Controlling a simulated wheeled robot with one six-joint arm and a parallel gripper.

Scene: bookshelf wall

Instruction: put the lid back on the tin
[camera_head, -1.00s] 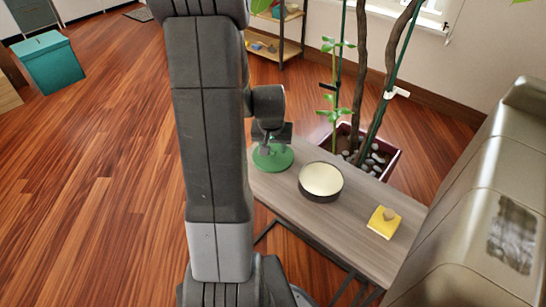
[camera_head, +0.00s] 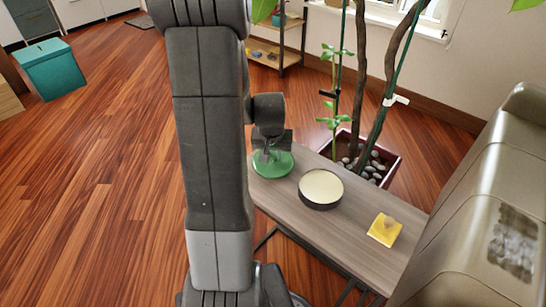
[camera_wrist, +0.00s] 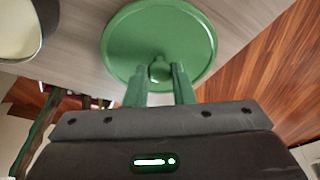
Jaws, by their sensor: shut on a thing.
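The green round lid (camera_head: 273,165) is at the far left end of the wooden bench, with its small knob up. In the wrist view the lid (camera_wrist: 158,35) fills the top centre. My gripper (camera_wrist: 160,78) is shut on the lid's knob; in the head view my gripper (camera_head: 270,143) is directly above the lid. I cannot tell whether the lid still touches the bench. The tin (camera_head: 321,189), dark-sided and round with a cream top or inside, stands right of the lid and apart from it. Part of the tin (camera_wrist: 20,28) shows at the wrist view's upper left.
A yellow square piece with a knob (camera_head: 384,230) lies on the bench (camera_head: 345,222), right of the tin. A planter with stones (camera_head: 370,165) and tall stems stands behind the bench. A beige bulky object (camera_head: 470,200) borders the right. Wooden floor is open at left.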

